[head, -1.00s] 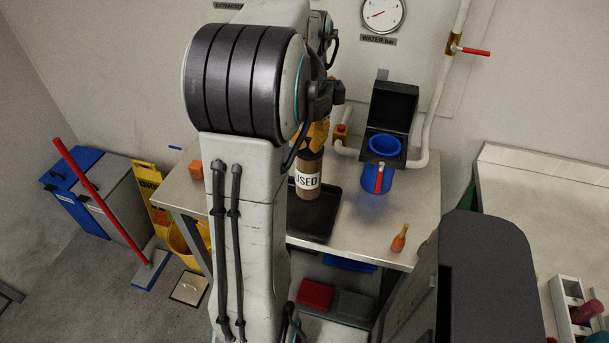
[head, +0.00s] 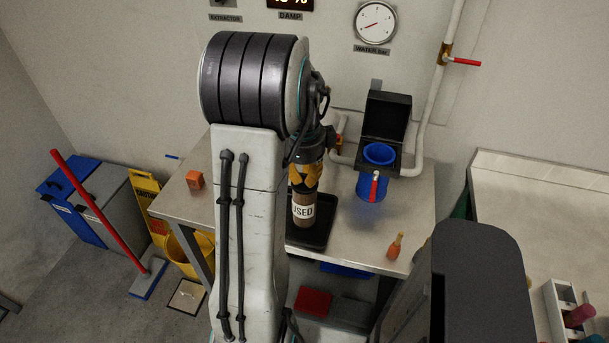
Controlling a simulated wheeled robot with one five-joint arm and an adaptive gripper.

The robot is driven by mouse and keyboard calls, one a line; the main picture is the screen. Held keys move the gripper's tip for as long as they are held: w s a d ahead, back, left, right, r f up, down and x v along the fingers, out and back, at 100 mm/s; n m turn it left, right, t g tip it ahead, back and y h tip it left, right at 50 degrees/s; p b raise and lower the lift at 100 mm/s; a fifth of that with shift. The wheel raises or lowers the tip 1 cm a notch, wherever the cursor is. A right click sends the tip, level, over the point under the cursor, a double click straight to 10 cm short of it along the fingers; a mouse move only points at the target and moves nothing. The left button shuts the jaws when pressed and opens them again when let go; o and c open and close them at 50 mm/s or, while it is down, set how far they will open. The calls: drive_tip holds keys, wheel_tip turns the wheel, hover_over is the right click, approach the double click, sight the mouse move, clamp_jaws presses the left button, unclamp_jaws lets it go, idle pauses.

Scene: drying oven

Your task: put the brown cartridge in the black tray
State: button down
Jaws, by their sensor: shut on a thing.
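The brown cartridge (head: 303,211), with a white label reading "USED", is upright in the head view. My gripper (head: 305,185), with yellow-orange fingers, is shut on its upper part. The black tray (head: 322,232) lies on the metal table, and the cartridge's lower end appears over or inside it. I cannot tell whether the cartridge touches the tray floor. My arm hides the left part of the tray.
The metal table (head: 410,215) also bears an orange block (head: 195,180), a small orange bottle (head: 395,246) and a blue container (head: 372,187) below an open black lid. A white pipe (head: 430,110) runs behind. Bare tabletop lies right of the tray.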

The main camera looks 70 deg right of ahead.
drive_tip(key=shift+f, duration=0.1)
drive_tip(key=c, duration=1.4)
unclamp_jaws()
drive_tip(key=r+b, duration=0.1)
drive_tip(key=r, duration=0.3)
drive_tip(key=r+b, duration=0.1)
drive_tip(key=r, duration=0.3)
drive_tip(key=r+b, duration=0.1)
drive_tip(key=r, duration=0.3)
drive_tip(key=shift+a+r, duration=0.15)
drive_tip(key=shift+a, duration=0.25)
